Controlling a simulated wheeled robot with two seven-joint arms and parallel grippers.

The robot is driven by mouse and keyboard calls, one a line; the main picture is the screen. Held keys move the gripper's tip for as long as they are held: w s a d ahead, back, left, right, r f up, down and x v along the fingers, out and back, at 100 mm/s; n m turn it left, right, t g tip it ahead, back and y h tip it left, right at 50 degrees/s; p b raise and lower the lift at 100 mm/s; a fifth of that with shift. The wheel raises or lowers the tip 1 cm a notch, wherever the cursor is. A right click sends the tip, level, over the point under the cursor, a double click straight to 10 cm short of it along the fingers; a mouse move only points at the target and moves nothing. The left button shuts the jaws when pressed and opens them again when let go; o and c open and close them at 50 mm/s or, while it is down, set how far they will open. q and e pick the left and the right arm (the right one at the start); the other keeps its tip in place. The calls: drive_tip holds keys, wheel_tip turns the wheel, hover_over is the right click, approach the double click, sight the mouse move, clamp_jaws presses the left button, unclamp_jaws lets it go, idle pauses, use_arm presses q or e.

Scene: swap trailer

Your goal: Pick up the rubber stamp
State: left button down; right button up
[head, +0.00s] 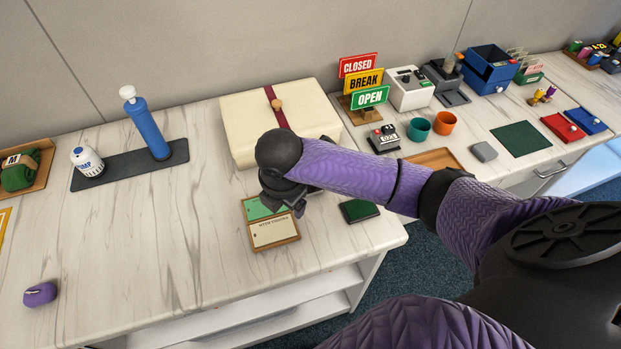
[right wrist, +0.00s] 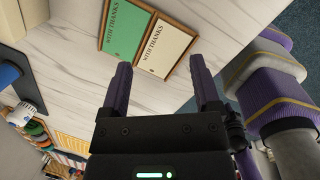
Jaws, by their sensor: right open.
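I cannot make out a rubber stamp clearly in either view; my right arm hides part of the table. My right gripper (head: 283,207) is over the table at the wooden card tray (head: 273,247), in front of the cream box. The tray, with a green and a cream "with thanks" card, lies just beyond the fingertips there. A dark green pad (head: 360,211) lies right of the tray. My left gripper is not in view.
A cream box (head: 240,115) with a red ribbon stands behind my gripper. A blue pump (head: 149,130) and a white jar (head: 86,160) stand on a dark mat at left. Signs (head: 366,82) and cups (head: 444,123) are at right. The front-left marble is mostly clear.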

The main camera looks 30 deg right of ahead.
drive_tip(key=w+d+r+n+h, duration=0.2)
drive_tip(key=w+d+r, duration=0.15)
drive_tip(key=d, duration=0.35)
drive_tip(key=shift+n, duration=0.3)
drive_tip(key=b+x, duration=0.4)
drive_tip(key=x, duration=0.5)
drive_tip(key=shift+f, duration=0.3)
drive_tip(key=shift+r, duration=0.1)
drive_tip(key=shift+a, duration=0.1)
clamp_jaws()
